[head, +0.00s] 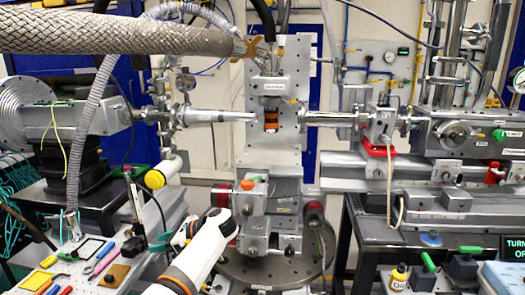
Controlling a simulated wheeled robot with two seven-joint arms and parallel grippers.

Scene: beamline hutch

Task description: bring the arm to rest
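My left arm (203,252), white with orange rings, comes up from the bottom edge, left of centre. My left gripper (184,232) shows only as a small grey and dark part beside the arm's upper end. The fingers are too small and too hidden to tell open from shut, and I see nothing held. The arm's upper end is in front of the lower part of the central stage stack (268,215); I cannot tell whether they touch. My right gripper is not in view.
A braided hose (115,35) crosses the upper left. A sample holder with an orange band (271,121) sits between two beam pipes. A tool tray (75,265) with several tools is at lower left. A yellow-capped bottle (399,277) and a bench with instruments (435,215) are at right.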

